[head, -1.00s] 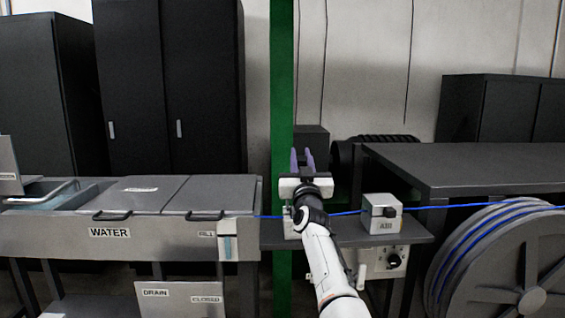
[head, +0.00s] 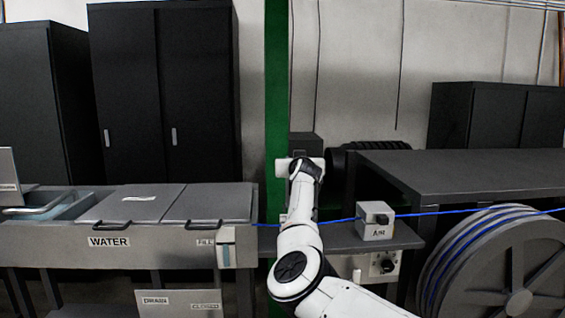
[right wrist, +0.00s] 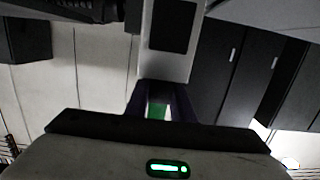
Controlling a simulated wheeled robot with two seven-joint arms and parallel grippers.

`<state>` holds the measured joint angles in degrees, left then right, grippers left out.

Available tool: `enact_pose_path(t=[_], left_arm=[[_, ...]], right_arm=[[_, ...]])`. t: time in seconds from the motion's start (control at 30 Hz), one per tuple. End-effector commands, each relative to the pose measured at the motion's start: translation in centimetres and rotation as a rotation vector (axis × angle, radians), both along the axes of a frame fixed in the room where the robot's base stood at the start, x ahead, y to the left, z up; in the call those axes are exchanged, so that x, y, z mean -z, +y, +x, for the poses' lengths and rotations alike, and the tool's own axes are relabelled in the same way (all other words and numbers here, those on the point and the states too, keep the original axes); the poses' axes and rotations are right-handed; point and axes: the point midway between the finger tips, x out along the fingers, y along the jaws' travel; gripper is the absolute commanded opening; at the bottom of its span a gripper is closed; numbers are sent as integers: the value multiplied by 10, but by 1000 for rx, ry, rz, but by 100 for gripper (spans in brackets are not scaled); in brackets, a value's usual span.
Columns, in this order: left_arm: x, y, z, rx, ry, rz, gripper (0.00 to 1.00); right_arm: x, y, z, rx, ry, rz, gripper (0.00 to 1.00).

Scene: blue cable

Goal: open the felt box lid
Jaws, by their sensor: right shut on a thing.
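My right gripper (right wrist: 160,92) is shut on a pale block with a dark rectangular face (right wrist: 165,62) in the right wrist view. This block looks like the felt box or its lid; I cannot tell how far the lid is open. In the head view my right arm reaches up to the bench by the green post, and its wrist hides the fingertips and most of the felt box. The blue cable (head: 460,211) runs along the bench and passes behind my arm. My left gripper is not in view.
The water trough (head: 150,240) with two closed lids is at the left. A cable reel (head: 515,265) and dark table (head: 450,172) are at the right.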

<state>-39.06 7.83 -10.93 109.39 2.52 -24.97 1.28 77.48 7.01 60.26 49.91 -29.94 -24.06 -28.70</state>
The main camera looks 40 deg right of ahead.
Motion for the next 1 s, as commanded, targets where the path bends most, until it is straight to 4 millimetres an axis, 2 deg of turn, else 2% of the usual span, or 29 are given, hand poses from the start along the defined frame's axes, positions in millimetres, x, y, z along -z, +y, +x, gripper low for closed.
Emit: enact_pose_path(t=[0.03, 0.43, 0.47, 0.57, 1.0], left_arm=[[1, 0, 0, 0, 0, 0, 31], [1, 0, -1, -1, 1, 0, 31], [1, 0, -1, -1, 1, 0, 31], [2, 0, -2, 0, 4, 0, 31], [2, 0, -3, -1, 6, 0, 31]], right_arm=[[12, 0, 0, -3, 20, 12, 0], [13, 1, 1, -5, 23, 13, 0], [13, 1, 1, -5, 23, 13, 25], [12, 1, 1, -5, 22, 13, 41], [8, 2, 2, -6, 16, 9, 41]])
